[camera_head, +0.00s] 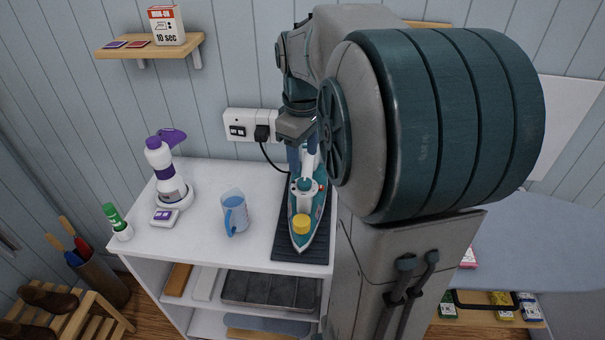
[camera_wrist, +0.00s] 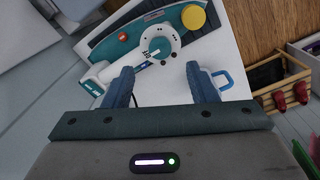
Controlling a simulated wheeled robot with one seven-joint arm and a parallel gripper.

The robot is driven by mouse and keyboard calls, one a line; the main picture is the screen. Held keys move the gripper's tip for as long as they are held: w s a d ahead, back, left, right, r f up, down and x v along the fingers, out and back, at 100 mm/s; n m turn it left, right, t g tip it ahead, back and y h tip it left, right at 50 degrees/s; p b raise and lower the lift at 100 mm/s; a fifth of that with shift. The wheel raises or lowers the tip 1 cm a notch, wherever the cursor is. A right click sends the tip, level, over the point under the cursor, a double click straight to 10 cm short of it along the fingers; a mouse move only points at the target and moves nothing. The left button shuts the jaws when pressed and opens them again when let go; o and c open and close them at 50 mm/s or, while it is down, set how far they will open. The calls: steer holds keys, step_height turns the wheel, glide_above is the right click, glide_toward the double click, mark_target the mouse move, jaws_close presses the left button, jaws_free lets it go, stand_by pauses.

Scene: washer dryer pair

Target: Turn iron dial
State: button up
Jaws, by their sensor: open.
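A teal and white iron (camera_head: 308,222) lies on a dark ribbed mat (camera_head: 286,245) on the white counter, with a round yellow cap (camera_head: 301,223) toward its front. Its dial (camera_head: 305,186) is a round piece with a pointer, and also shows in the wrist view (camera_wrist: 158,46) beside the yellow cap (camera_wrist: 193,17). My gripper (camera_wrist: 160,70) is open and empty, its two blue fingers spread apart. The fingertips are just short of the dial in the wrist view, one to each side of it. Whether they touch the iron cannot be told. My arm hides part of the iron's rear.
A blue mug (camera_head: 236,216), a purple-and-white bottle (camera_head: 163,170) and a green-capped tube (camera_head: 116,223) stand left on the counter. A black cord runs from the wall socket (camera_head: 251,125) behind the iron. A small shelf (camera_head: 123,53) hangs above. Counter left of the mat is partly clear.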

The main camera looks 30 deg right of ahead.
mark_target(304, 181)
step_height(304, 181, down, 7)
steer(key=shift+d+r, duration=0.1)
stand_by(0.3)
steer(key=c, duration=1)
steer(key=shift+m, duration=0.3)
steer(key=m, duration=0.5)
steer(key=shift+w, duration=0.1)
steer(key=m, duration=0.6)
steer(key=shift+d, duration=0.1)
